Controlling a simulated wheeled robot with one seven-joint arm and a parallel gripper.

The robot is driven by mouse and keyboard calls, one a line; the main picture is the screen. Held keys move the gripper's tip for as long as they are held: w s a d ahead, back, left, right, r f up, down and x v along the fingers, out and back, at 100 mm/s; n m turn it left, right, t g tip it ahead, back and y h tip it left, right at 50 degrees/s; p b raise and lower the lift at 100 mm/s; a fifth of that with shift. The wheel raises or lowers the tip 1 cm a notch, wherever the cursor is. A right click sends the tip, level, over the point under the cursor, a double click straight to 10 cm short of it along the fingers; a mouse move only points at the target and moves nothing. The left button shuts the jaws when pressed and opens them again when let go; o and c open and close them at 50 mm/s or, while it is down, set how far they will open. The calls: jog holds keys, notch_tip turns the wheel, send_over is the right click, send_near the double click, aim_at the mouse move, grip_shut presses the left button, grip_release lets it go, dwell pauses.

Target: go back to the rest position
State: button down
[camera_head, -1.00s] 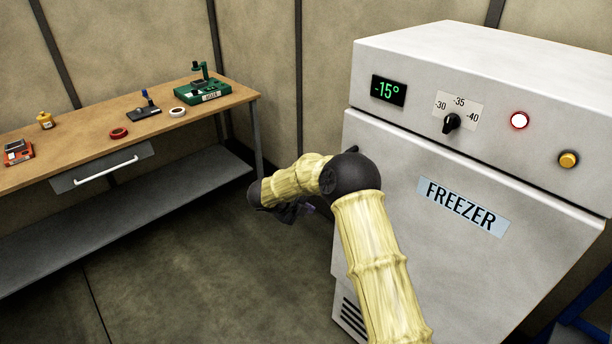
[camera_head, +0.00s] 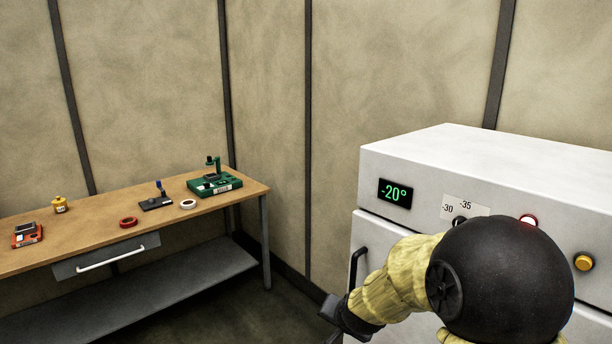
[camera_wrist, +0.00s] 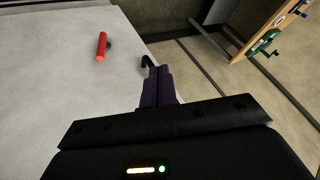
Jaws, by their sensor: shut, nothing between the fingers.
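My arm bends across the lower right of the head view, in front of the freezer (camera_head: 402,160). My gripper (camera_wrist: 158,80) shows in the wrist view with its dark fingers together and nothing between them. Its dark end also shows at the bottom of the head view (camera_head: 334,310), partly cut off by the frame edge. In the wrist view the fingers point toward a black hooked handle (camera_wrist: 147,62) at the edge of a pale surface; I cannot tell if they touch it.
The freezer display (camera_head: 396,193) reads -20°. My arm hides part of the dial (camera_head: 459,221) and red lamp (camera_head: 528,220); the yellow button (camera_head: 584,261) is clear. A workbench (camera_head: 90,232) with small tools stands left. A red rod (camera_wrist: 101,46) shows on the pale surface.

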jog(key=s+d+f+n+g, duration=0.1)
jog(key=s+d, duration=0.3)
jog(key=s, duration=0.5)
jog(key=s+d+f+n+g+h, duration=0.1)
jog(key=s+d+n+g, duration=0.2)
jog(key=s, duration=0.7)
jog(key=shift+d+n+g, duration=0.4)
jog(key=shift+n+g, duration=0.2)
jog(key=shift+n, duration=0.2)
jog(key=shift+f, duration=0.1)
